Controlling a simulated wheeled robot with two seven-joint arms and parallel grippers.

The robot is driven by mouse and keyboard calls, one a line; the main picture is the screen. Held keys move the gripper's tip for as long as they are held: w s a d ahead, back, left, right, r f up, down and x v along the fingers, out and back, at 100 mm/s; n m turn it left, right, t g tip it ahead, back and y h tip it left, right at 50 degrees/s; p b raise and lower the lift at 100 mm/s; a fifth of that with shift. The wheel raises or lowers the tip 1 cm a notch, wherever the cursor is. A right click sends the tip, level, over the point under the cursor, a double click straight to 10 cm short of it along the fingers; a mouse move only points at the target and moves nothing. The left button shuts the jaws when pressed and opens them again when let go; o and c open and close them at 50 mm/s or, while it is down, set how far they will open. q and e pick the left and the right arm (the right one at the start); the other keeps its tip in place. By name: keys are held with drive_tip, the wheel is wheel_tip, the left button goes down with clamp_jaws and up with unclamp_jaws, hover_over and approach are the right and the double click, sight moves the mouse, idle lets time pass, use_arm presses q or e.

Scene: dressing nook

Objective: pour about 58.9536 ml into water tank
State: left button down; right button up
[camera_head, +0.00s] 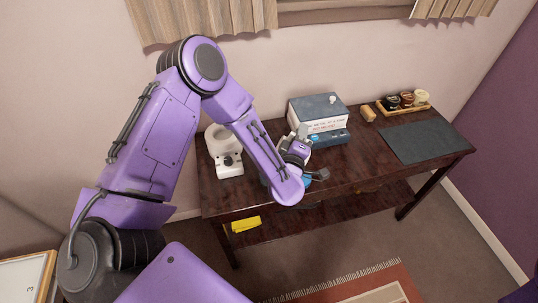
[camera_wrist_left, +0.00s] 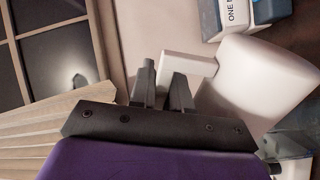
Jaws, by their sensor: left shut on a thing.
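My left gripper (camera_head: 303,134) is over the desk, in front of the stacked books. In the left wrist view its dark fingers (camera_wrist_left: 163,88) are shut on the handle of a white vessel (camera_wrist_left: 256,78), whose body lies to the right of the fingers. The vessel is tilted in that view, and its contents do not show. In the head view my arm and hand hide most of it. A white appliance (camera_head: 228,163) with a round ring-like top stands at the desk's left end. I cannot tell which part is the water tank. My right gripper is out of view.
The dark wooden desk (camera_head: 362,172) holds stacked books (camera_head: 318,110), a small tan object (camera_head: 368,113), a tray (camera_head: 418,109) with several small jars and a dark mat (camera_head: 420,143). A yellow item (camera_head: 246,224) is on the lower shelf. The desk's front right is mostly clear.

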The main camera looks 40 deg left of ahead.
use_arm(q)
drive_tip(key=shift+w+d+f+m+b, duration=0.1)
drive_tip(key=shift+d+f+m+b, duration=0.3)
drive_tip(key=shift+f+m+b, duration=0.15)
drive_tip(key=shift+w+d+f+m+b, duration=0.1)
drive_tip(key=shift+d+f+m+b, duration=0.25)
drive_tip(key=shift+f+m+b, duration=0.2)
drive_tip(key=shift+w+d+m, duration=0.1)
drive_tip(key=shift+d+m, duration=0.2)
drive_tip(key=shift+m, duration=0.3)
drive_tip(key=shift+w+d+p, duration=0.15)
drive_tip(key=shift+p, duration=0.15)
drive_tip(key=shift+w+d+f+m+b, duration=0.2)
drive_tip(key=shift+d+f+m+b, duration=0.35)
drive_tip(key=shift+m, duration=0.55)
drive_tip(key=shift+w+d+f+m+b, duration=0.15)
drive_tip(key=shift+d+f+m+b, duration=0.2)
drive_tip(key=shift+f+m, duration=0.25)
